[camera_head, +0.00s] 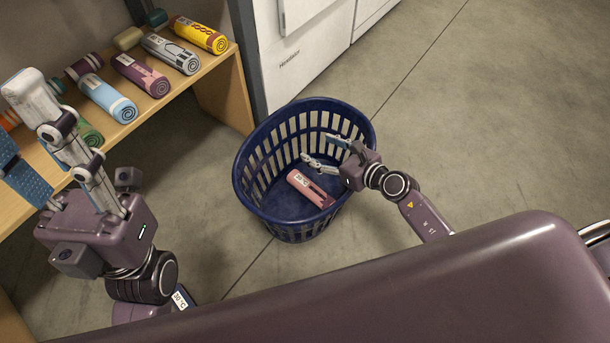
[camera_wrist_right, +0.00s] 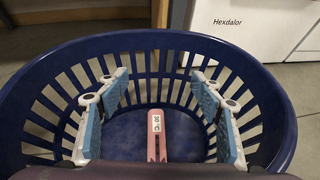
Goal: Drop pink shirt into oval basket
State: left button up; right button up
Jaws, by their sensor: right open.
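The pink shirt (camera_head: 311,188), a roll with a white 30 °C label, is inside the dark blue oval basket (camera_head: 243,185) and looks to be at its floor. In the right wrist view the shirt (camera_wrist_right: 163,145) shows between my open fingers, without visible contact, with the basket wall (camera_wrist_right: 150,42) around it. My right gripper (camera_head: 322,152) is open over the basket, its fingers spread apart and empty. My left gripper (camera_head: 25,130) is by the wooden shelf at the left; its finger spread is unclear.
The wooden shelf (camera_head: 222,75) holds several rolled clothes, including a yellow roll (camera_head: 200,35), a grey roll (camera_head: 170,54) and a light blue roll (camera_head: 108,98). A white appliance (camera_head: 305,65) stands behind the basket. Concrete floor to the right is clear.

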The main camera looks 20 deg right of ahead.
jog(key=v, duration=0.8)
jog(key=shift+r, duration=0.15)
jog(key=shift+s, duration=0.15)
